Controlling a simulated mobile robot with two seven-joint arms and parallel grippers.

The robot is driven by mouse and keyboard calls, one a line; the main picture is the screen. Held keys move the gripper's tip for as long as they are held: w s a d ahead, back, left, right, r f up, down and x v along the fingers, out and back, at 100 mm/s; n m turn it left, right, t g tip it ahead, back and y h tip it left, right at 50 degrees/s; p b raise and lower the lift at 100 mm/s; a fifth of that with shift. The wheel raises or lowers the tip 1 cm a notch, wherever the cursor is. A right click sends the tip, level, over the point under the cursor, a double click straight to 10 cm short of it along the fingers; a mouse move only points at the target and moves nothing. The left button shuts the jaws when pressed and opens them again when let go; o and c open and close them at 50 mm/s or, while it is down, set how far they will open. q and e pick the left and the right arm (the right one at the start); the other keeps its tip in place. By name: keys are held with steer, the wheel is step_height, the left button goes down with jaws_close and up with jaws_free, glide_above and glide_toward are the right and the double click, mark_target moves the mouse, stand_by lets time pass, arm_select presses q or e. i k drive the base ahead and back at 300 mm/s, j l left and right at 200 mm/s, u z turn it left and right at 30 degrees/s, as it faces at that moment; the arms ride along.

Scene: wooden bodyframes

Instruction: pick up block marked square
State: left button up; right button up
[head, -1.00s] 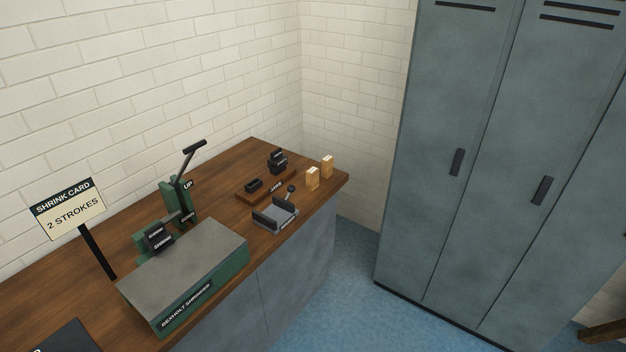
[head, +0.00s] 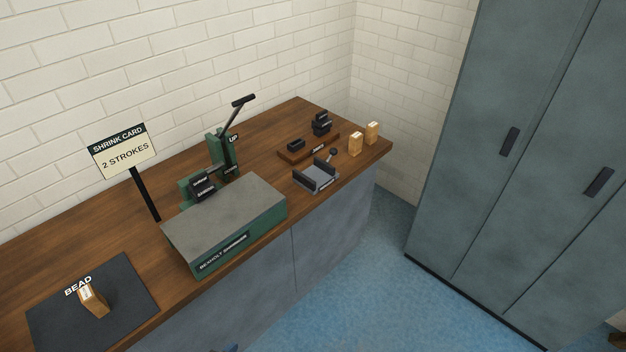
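Two light wooden blocks stand upright side by side near the far right end of the bench, a nearer one (head: 355,144) and a farther one (head: 372,133). The marks on the blocks are too small to read, so I cannot tell which one bears a square. Neither of my grippers is in view.
The wooden bench (head: 60,240) carries a green shrinker machine (head: 235,235) with a raised lever, a "2 STROKES" sign (head: 124,155), a dark-walled fixture (head: 317,178) and a wooden rack (head: 290,153) with black pieces. Lockers (head: 530,150) stand right. Blue floor (head: 370,290) is clear between.

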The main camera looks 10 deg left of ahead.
mark_target(356, 139)
steer(key=i+u, duration=0.1)
steer(key=u, duration=0.6)
steer(key=i+l+u, duration=0.25)
steer(key=l+u, duration=0.3)
steer(key=i+l+u, duration=0.1)
steer(key=l+u, duration=0.15)
steer(key=l, duration=0.15)
